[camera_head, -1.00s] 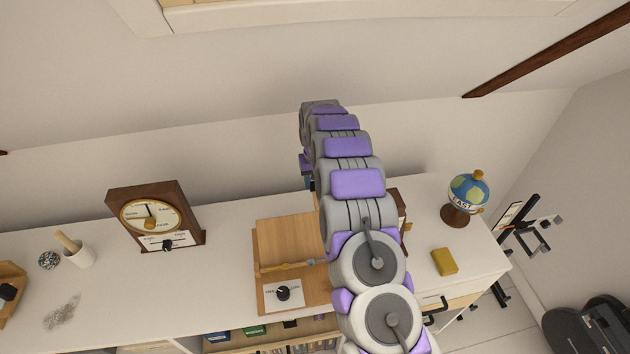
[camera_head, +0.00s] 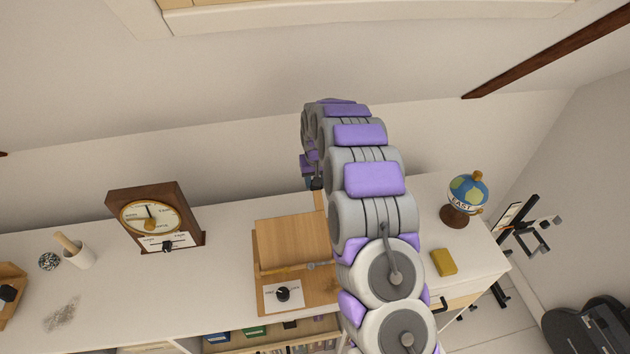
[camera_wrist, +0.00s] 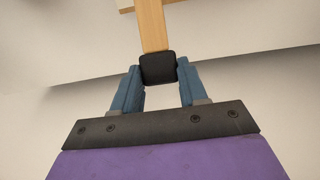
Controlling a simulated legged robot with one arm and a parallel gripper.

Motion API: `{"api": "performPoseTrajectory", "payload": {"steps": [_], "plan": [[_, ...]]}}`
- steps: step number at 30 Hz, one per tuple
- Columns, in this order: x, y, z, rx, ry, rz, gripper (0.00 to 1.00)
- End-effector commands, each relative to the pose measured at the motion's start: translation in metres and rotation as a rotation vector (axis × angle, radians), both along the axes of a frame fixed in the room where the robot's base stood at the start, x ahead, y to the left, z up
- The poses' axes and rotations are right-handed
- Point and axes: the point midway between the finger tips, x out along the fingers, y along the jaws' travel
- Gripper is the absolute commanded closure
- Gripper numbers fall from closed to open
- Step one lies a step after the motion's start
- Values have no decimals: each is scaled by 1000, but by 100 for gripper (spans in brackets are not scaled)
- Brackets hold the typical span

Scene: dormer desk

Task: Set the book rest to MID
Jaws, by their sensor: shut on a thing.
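The book rest (camera_head: 290,240) is a light wooden board on a wooden base on the desk, left of my arm in the head view. A white label card (camera_head: 273,298) with a black knob (camera_head: 283,293) sits at its front; the print is too small to read. In the wrist view my gripper (camera_wrist: 158,82) has its blue fingers shut on a black block (camera_wrist: 158,68) at the end of a pale wooden bar (camera_wrist: 151,25). In the head view, a blue part of my gripper shows above the board's right edge; its fingertips are hidden.
A wooden clock (camera_head: 153,217) stands to the left, with a white cup (camera_head: 78,254) farther left. A globe (camera_head: 467,195) and a yellow block (camera_head: 444,262) are right of my arm. Desk between the clock and the book rest is clear.

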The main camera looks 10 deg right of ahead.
Motion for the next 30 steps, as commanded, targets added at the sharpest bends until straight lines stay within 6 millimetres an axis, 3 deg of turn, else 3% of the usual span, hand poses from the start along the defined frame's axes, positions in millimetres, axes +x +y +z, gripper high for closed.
{"api": "performPoseTrajectory", "payload": {"steps": [18, 30], "plan": [[-31, 0, 37, 1, -199, 1, 100], [-36, 0, 40, 0, -219, 1, 100]]}}
